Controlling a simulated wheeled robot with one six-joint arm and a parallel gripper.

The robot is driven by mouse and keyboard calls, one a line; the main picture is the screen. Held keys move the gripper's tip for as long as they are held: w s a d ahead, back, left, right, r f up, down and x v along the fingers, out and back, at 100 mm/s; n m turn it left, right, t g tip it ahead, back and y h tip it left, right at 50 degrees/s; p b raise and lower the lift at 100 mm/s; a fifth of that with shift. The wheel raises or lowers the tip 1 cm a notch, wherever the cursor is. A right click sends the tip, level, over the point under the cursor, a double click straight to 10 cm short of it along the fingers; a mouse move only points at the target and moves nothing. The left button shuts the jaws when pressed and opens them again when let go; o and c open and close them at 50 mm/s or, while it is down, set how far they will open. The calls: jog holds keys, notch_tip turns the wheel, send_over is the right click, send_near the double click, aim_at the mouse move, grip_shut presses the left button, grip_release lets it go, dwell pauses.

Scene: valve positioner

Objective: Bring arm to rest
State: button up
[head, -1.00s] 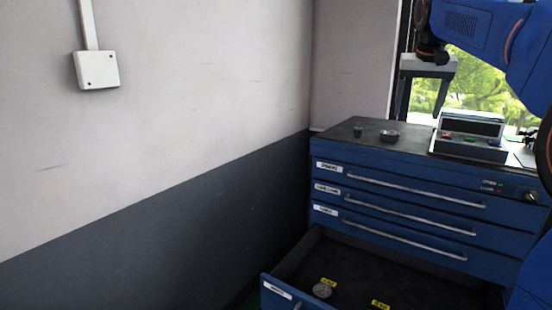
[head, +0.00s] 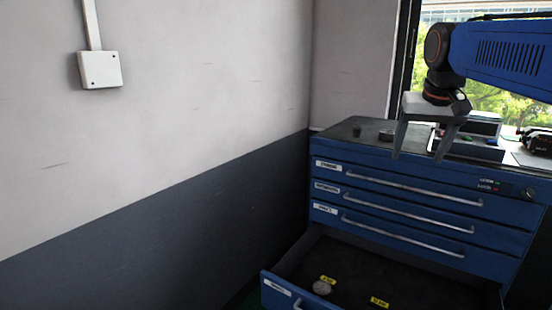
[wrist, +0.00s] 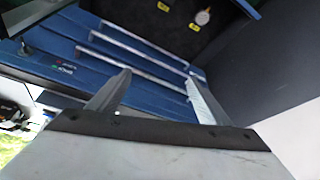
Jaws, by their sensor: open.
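My gripper (head: 418,150) hangs from my blue arm at the upper right in the head view, fingers pointing down in front of the cabinet top. Its two fingers are apart with nothing between them. In the wrist view the open fingers (wrist: 158,92) point toward the blue drawer cabinet (wrist: 70,70) and its handles. In the head view the cabinet (head: 400,205) has its lowest visible drawer (head: 283,290) pulled out. A round metal piece (head: 321,287) lies in that drawer beside a yellow label; it also shows in the wrist view (wrist: 202,17).
A black tool-like item (head: 538,140) lies at the right. The wall (head: 180,120) stands to the left.

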jog(key=s+a+f+n, duration=0.1)
jog(key=s+a+f, duration=0.1)
jog(key=s+f, duration=1)
jog(key=s+a+f+n+y, duration=0.1)
jog(key=s+a+f, duration=0.2)
jog(key=s+f, duration=0.9)
notch_tip(320, 180, down, 3)
jog(key=shift+s+a+n, duration=0.2)
jog(key=shift+a+n, duration=0.1)
jog(key=shift+a, duration=0.05)
